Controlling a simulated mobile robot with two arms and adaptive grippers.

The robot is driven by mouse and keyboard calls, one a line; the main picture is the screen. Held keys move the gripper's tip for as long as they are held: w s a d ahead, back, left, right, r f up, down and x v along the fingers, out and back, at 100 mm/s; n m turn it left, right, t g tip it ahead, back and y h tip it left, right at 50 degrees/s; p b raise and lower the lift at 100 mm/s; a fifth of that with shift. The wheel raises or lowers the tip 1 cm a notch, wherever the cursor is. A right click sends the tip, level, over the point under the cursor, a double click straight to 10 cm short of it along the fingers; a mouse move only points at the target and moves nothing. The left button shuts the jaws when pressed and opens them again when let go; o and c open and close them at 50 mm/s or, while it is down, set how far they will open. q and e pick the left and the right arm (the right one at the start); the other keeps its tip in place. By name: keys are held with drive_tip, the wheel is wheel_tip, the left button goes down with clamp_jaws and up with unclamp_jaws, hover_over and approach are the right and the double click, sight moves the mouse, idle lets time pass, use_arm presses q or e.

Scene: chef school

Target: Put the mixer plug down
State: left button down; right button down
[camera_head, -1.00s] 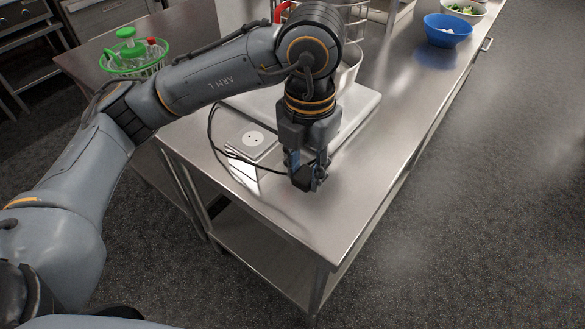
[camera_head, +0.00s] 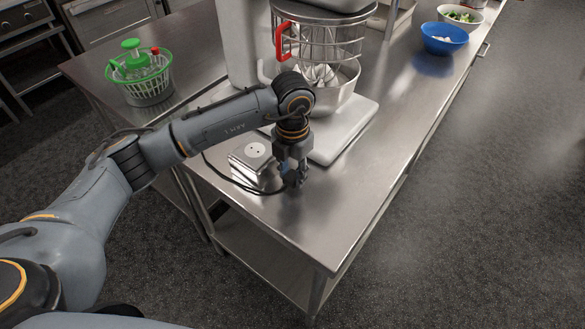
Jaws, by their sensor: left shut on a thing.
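My left gripper (camera_head: 294,182) points down just above the near end of the steel table (camera_head: 335,220). It is shut on the mixer plug, which is mostly hidden between the fingers. A black cord (camera_head: 226,181) runs from the gripper, curving left around a socket box (camera_head: 256,160) with a round white outlet on top. The box sits on the table just left of the gripper. The white stand mixer (camera_head: 243,45) stands behind, with its steel bowl (camera_head: 337,98) and wire guard. My right gripper is not in view.
A blue bowl (camera_head: 444,38) and a white bowl with greens (camera_head: 461,17) stand at the far right of the table. A green and white salad spinner (camera_head: 146,85) stands on the left table. The table's near right part is clear up to its edge.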

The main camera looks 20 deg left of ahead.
use_arm(q)
drive_tip(key=shift+s+f+b, duration=0.1)
drive_tip(key=shift+f+b, duration=0.6)
drive_tip(key=shift+f, duration=0.05)
drive_tip(key=c, duration=1.2)
unclamp_jaws()
drive_tip(key=shift+s+d, duration=0.1)
drive_tip(key=shift+o, duration=1.3)
drive_tip(key=shift+w, duration=0.2)
drive_tip(key=shift+s+r, duration=0.1)
